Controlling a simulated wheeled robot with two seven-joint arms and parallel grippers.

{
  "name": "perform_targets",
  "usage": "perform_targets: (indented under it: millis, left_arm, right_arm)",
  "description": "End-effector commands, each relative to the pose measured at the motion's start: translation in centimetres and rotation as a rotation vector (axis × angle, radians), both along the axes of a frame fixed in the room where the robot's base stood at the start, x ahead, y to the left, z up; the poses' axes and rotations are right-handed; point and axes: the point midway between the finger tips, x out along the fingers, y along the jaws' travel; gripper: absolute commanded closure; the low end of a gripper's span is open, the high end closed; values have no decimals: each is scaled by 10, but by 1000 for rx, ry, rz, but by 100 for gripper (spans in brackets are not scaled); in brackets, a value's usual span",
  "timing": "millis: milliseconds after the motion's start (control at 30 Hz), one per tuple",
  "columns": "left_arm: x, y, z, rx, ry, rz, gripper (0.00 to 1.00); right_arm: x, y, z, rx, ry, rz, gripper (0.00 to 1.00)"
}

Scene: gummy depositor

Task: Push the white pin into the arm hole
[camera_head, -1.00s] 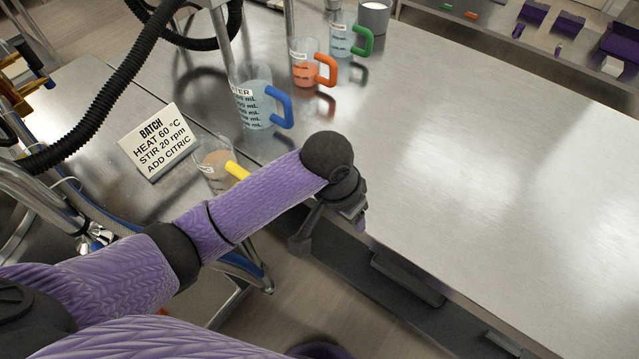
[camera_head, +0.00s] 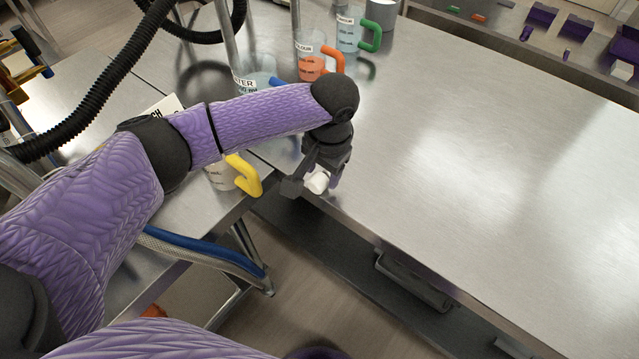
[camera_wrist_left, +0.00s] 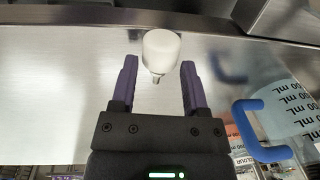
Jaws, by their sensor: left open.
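The white pin (camera_wrist_left: 161,50) shows in the left wrist view as a short white cylinder with a small grey tip pointing towards my gripper. It sits between and slightly beyond the open fingertips of my left gripper (camera_wrist_left: 159,68), with a gap to each finger. In the head view the white pin (camera_head: 317,182) shows between the fingers of my left gripper (camera_head: 315,185), near the table's edge. I cannot tell whether it touches the table. No arm hole can be made out. My right gripper is not in view.
The steel table (camera_head: 470,180) is clear to the right. Jugs with yellow (camera_head: 245,175), orange (camera_head: 318,62) and green handles (camera_head: 369,37) stand at the left and back. My arm partly covers the blue-handled jug (camera_head: 255,75) and the batch sign (camera_head: 165,107). A black hose (camera_head: 100,85) hangs at left.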

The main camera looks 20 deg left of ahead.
Motion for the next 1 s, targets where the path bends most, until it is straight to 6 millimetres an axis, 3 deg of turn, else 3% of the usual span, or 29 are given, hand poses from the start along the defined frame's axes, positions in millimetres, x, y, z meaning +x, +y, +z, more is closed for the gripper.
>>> perform_targets:
  millis: [33, 100, 333, 600, 867, 1000]
  left_arm:
    - [0, 1, -12, 1, 2, 0, 41]
    - [1, 1, -17, 0, -1, 1, 41]
    - [1, 1, -17, -1, -2, 1, 44]
    - [1, 1, -17, -1, -2, 1, 100]
    - [1, 1, -13, -1, -3, 1, 100]
    - [1, 1, 19, -2, -6, -1, 100]
  right_arm:
    - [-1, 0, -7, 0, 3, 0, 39]
    - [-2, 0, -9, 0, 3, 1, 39]
    - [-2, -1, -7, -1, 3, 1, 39]
    - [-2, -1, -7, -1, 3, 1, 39]
    - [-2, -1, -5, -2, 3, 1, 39]
    - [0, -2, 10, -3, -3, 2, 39]
